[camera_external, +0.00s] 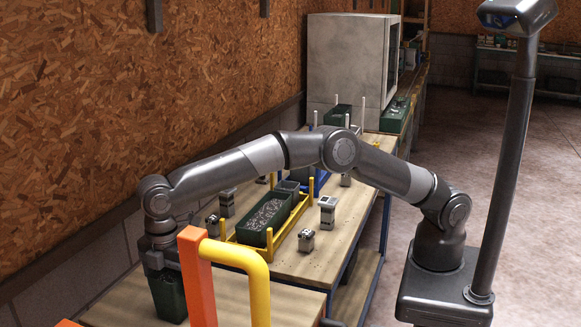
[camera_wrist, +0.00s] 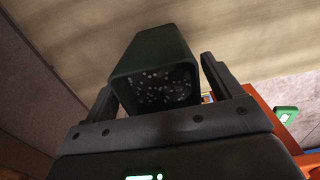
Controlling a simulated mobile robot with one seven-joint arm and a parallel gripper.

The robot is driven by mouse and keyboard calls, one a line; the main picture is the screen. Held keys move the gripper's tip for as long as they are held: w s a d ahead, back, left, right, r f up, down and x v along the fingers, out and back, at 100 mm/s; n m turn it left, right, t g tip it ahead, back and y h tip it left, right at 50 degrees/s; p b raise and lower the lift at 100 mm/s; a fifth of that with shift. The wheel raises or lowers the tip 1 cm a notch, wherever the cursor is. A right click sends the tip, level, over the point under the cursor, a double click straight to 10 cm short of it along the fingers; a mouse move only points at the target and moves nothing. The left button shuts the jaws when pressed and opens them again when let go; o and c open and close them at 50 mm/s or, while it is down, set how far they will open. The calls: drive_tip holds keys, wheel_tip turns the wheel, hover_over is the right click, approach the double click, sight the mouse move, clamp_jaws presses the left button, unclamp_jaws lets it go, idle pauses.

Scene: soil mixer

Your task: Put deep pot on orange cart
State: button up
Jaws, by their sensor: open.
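The deep pot, a dark green tapered pot with white-speckled dark soil, stands below my gripper in the external view (camera_external: 168,298). In the wrist view the pot (camera_wrist: 145,52) lies between the two fingers. My gripper (camera_external: 160,264) is open, with a finger on either side of the pot in the wrist view (camera_wrist: 157,76); a gap shows at the right finger. The orange cart shows as an orange post (camera_external: 197,280) with a yellow handle in front of the pot, and as an orange edge at the right of the wrist view (camera_wrist: 272,112). The cart's deck is mostly hidden.
A wooden bench top (camera_external: 255,300) lies right of the pot. Beyond it, a long green tray of soil (camera_external: 265,216) sits in a yellow frame (camera_external: 285,229), with small grey blocks (camera_external: 306,240) beside it. A large grey cabinet (camera_external: 345,62) stands farther back. The chipboard wall is on the left.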

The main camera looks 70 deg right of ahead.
sight(170, 281)
wheel_tip(170, 281, up, 10)
drive_tip(key=shift+f, duration=0.2)
drive_tip(key=s+d+r+m+t, duration=0.1)
drive_tip(key=d+r+m, duration=0.2)
drive_tip(key=d+r, duration=0.55)
drive_tip(key=d+r+m+t, duration=0.15)
drive_tip(key=d+r, duration=0.35)
drive_tip(key=d, duration=0.7)
drive_tip(key=s+d+r+m, duration=0.2)
drive_tip(key=s+d+m, duration=0.15)
drive_tip(key=d, duration=0.45)
drive_tip(key=s+d+r+m, duration=0.1)
drive_tip(key=s+d+m, duration=0.1)
drive_tip(key=s+d, duration=0.45)
drive_tip(key=s+d+f+m+t, duration=0.1)
drive_tip(key=s+d+f+m, duration=0.3)
drive_tip(key=s+d, duration=0.5)
drive_tip(key=s+d+f+m+t, duration=0.2)
drive_tip(key=s+d+f+m, duration=0.2)
drive_tip(key=s+d+f, duration=0.3)
drive_tip(key=s+d, duration=0.2)
drive_tip(key=s, duration=0.2)
drive_tip(key=shift+f, duration=0.3)
